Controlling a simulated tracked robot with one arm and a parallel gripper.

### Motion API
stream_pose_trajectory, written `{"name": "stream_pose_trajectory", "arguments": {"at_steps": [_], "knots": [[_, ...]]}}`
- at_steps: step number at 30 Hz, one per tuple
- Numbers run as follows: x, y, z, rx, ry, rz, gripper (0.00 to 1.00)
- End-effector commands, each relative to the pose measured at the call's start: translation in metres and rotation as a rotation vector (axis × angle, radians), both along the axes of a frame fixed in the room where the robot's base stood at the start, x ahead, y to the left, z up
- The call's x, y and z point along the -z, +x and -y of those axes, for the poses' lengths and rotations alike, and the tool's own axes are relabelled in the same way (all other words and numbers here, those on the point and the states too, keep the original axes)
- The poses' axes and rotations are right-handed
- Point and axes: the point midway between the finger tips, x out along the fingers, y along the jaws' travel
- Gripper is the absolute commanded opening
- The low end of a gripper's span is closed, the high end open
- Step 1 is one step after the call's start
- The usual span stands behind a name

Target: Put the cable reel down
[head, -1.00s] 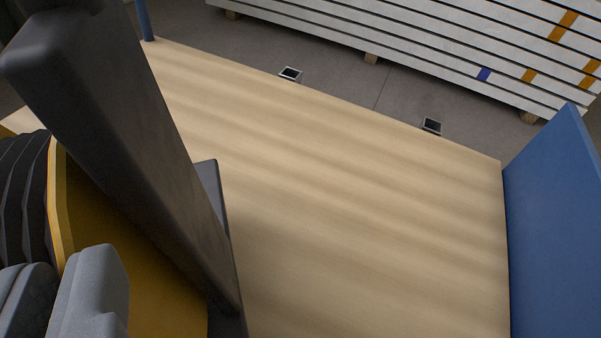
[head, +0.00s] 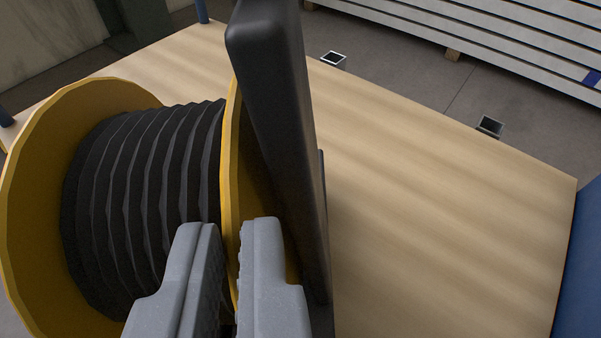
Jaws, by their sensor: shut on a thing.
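The cable reel (head: 150,190) fills the left of the head view. It has two yellow flanges and ribbed black cable wound between them. My gripper (head: 229,236) has two grey fingers, one on each side of the right flange's edge, and is shut on that flange. A thick dark bar (head: 275,110) stands close along the right side of this flange; I cannot tell whether it belongs to the reel. The reel overlaps the pale wooden deck (head: 430,220) in the picture. Its underside is hidden, so I cannot tell whether it touches the deck.
The deck is bare right of the bar. A blue panel (head: 583,270) bounds it at the right, and blue posts (head: 202,12) show at its far left corner. Stacked white boards (head: 470,35) lie on the floor beyond.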

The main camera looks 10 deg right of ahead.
Motion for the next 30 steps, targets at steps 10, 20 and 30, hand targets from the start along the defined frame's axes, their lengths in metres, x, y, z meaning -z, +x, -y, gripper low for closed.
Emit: {"name": "stream_pose_trajectory", "arguments": {"at_steps": [10,20,30], "knots": [[0.003,0.015,0.005,-0.016,0.001,0.006,0.0],[0.007,0.073,0.024,-0.015,-0.003,0.01,0.0],[0.013,0.125,0.045,-0.009,-0.001,0.007,0.0]]}}
